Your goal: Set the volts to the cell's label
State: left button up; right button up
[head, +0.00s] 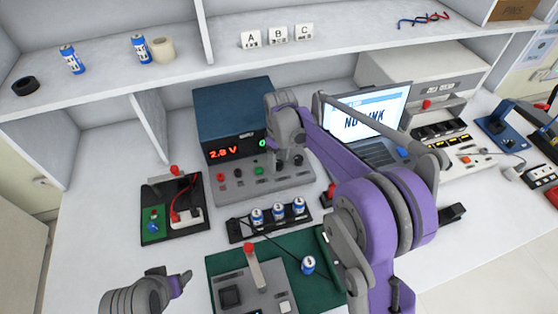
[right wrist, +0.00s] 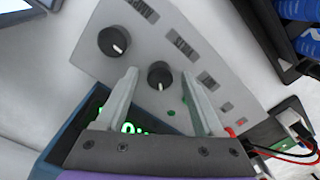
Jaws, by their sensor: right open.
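The bench power supply (head: 232,112) is a dark blue box with a red "2.8 V" readout (head: 223,153). A green readout beside it is partly hidden by my arm. Its sloped grey panel (head: 235,188) carries knobs and small buttons. My right gripper (head: 288,160) is over the panel's right part. In the right wrist view its open fingers (right wrist: 160,74) stand either side of a black knob (right wrist: 160,76) with a white mark; contact cannot be told. A second knob (right wrist: 113,41) is beside it. A blue-and-white cell (head: 308,265) stands on the green mat; its label is unreadable. My left gripper (head: 172,276) is low left.
A black holder (head: 238,232) with three cells stands before the supply. A board with red leads (head: 175,205) is left of it. A grey device with a red-topped lever (head: 253,265) sits on the mat. A laptop (head: 368,115) stands behind my right arm.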

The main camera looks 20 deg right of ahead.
jog(key=shift+f, duration=0.1)
grip_shut()
dwell(0.3)
jog(key=shift+m, duration=0.3)
pick_arm(q)
jog(key=shift+f, duration=0.1)
pick_arm(e)
jog(key=m, duration=0.3)
pick_arm(q)
jog(key=shift+f, duration=0.1)
pick_arm(e)
jog(key=m, duration=0.8)
jog(key=shift+a+m, duration=0.1)
jog(key=shift+m, duration=2)
